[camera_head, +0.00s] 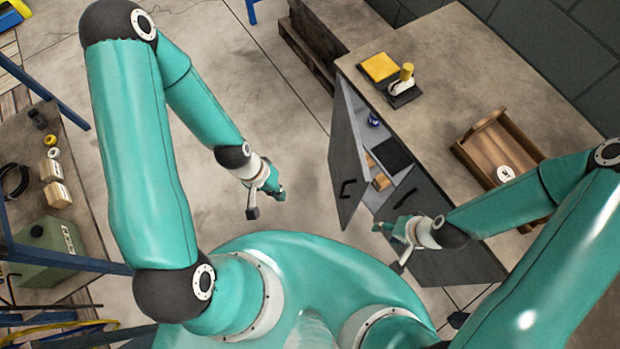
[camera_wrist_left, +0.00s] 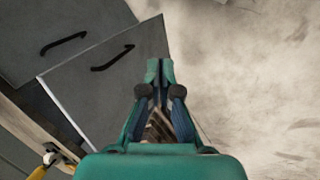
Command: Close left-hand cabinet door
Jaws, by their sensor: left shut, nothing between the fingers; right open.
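The left-hand cabinet door (camera_head: 345,150) is a grey panel with a black bar handle. It stands open, swung out from the cabinet, and the shelf inside shows. In the left wrist view the door (camera_wrist_left: 105,85) lies to the left of the fingers, its handle facing out. My left gripper (camera_head: 267,203) is shut and empty, left of the door and apart from it in the head view. Its closed fingertips also show in the wrist view (camera_wrist_left: 160,68). My right gripper (camera_head: 388,247) is open and empty, in front of the cabinet's right-hand door (camera_head: 450,266).
The cabinet top (camera_head: 450,75) carries a wooden tray (camera_head: 470,150), a yellow pad (camera_head: 380,67) and a small yellow-topped device (camera_head: 404,80). A pallet (camera_head: 308,50) lies behind. A bench with a green box (camera_head: 45,250) stands left. Floor between is clear.

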